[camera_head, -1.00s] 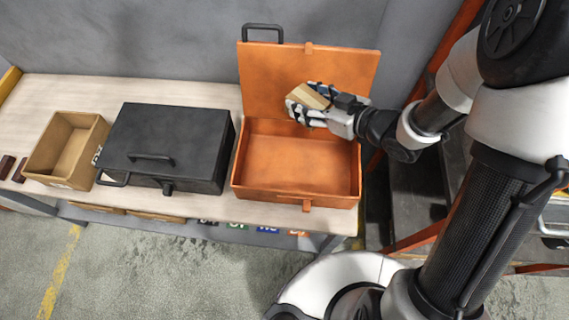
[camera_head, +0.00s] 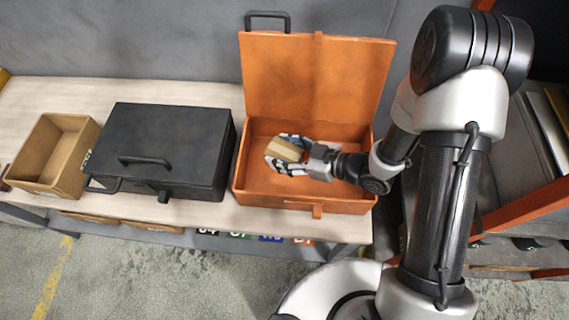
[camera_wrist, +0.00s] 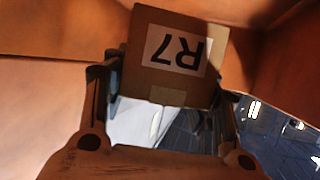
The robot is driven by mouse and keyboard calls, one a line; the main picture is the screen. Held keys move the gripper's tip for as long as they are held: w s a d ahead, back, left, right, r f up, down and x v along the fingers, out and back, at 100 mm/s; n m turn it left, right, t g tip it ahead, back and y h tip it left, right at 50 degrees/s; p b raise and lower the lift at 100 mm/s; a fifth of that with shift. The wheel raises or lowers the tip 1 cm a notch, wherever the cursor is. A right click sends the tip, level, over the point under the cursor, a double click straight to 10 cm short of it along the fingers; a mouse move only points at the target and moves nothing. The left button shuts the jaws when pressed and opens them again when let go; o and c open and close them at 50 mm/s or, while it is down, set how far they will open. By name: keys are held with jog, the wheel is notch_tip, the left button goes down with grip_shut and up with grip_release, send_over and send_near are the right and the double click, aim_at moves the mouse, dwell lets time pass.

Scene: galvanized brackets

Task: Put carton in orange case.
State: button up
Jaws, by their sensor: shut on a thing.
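A small brown carton (camera_head: 286,150) is held between the fingers of my gripper (camera_head: 284,158). In the wrist view the carton (camera_wrist: 178,55) shows an upside-down white label reading R7, with a gripper finger on each side. The orange case (camera_head: 252,187) stands open on the table with its lid (camera_head: 315,75) raised at the back. My gripper and the carton are over the case's opening, reaching in from the right. I cannot tell whether the carton touches the case floor.
A closed black case (camera_head: 165,140) stands just left of the orange case. An open empty cardboard box (camera_head: 62,190) is at the far left of the table (camera_head: 60,93). The wall is close behind. An orange rack frame (camera_head: 530,203) is at the right.

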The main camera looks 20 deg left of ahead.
notch_tip(320, 180, down, 5)
jog(key=shift+b, duration=0.9)
jog(key=shift+r, duration=0.1)
jog(key=o, duration=1.3)
